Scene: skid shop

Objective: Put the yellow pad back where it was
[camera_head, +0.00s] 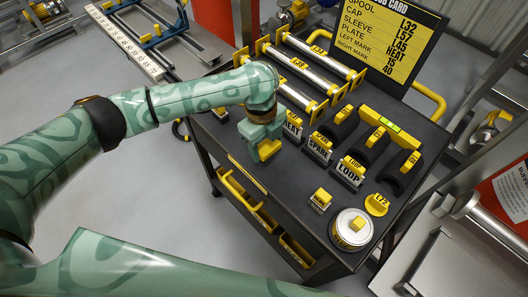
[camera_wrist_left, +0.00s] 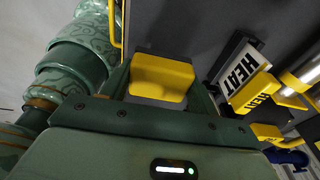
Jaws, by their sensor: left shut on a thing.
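My left gripper (camera_head: 262,144) points down over the left edge of the dark cart top (camera_head: 235,160). It is shut on the yellow pad (camera_head: 269,149), a small block with rounded edges. In the left wrist view the yellow pad (camera_wrist_left: 160,79) sits between the two green fingers. I cannot tell whether the pad touches the cart top. The HEAT sign (camera_head: 292,130) stands just right of the gripper; the HEAT sign (camera_wrist_left: 238,72) also shows in the left wrist view. My right gripper is out of view.
The SPARE sign (camera_head: 318,149) and LOOP sign (camera_head: 349,172) stand in line to the right. A small yellow-topped block (camera_head: 320,200), a round tin (camera_head: 353,230) and a yellow disc (camera_head: 376,205) lie nearer. Metal tubes (camera_head: 312,75) and a job card (camera_head: 392,32) are behind.

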